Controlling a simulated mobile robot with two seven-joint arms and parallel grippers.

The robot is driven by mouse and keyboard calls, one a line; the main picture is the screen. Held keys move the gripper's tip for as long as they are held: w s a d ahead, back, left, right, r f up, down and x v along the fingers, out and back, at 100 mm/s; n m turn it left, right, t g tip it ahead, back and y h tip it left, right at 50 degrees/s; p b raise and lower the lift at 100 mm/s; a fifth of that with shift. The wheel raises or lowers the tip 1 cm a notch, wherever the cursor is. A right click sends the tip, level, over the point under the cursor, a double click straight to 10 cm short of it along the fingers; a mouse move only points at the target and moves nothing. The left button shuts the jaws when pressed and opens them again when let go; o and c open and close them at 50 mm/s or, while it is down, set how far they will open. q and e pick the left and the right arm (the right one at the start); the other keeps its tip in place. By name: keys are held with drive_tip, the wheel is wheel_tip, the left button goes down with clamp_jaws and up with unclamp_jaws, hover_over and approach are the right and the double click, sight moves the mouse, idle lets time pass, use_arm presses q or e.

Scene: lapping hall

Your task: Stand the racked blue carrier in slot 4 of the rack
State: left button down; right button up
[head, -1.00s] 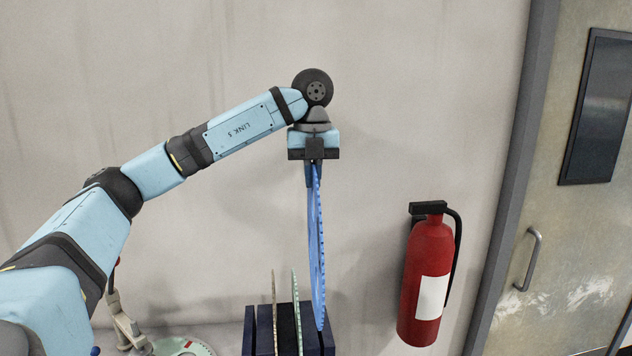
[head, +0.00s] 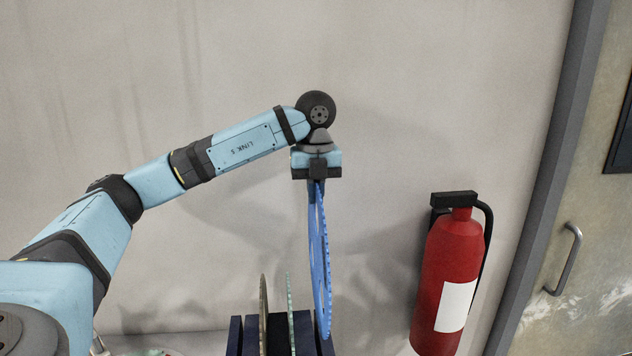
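The blue carrier (head: 319,262) is a thin toothed disc with openings, seen nearly edge-on and upright. My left gripper (head: 317,183) is shut on its top edge, with the fingers pointing down. The dark blue rack (head: 235,337) is at the bottom of the head view, cut off by the frame edge. The carrier's lower edge overlaps the rack's right part in the picture; I cannot tell whether it is inside a slot or in front of it. My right gripper is not in view.
A tan carrier (head: 263,315) and a green carrier (head: 290,312) stand upright in the rack, left of the blue one. A red fire extinguisher (head: 447,275) hangs on the wall at right, near a door with a handle (head: 566,260). The wall is bare above the rack.

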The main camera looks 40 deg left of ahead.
sight(315, 225)
use_arm(q)
drive_tip(key=shift+f, duration=0.15)
idle(0.4)
drive_tip(key=shift+f+b, duration=0.7)
drive_tip(key=shift+f, duration=0.45)
wheel_tip(315, 225, down, 2)
drive_tip(key=shift+f+b, duration=0.15)
drive_tip(key=shift+b, duration=0.6)
drive_tip(key=shift+f, duration=0.6)
drive_tip(key=shift+s, duration=0.1)
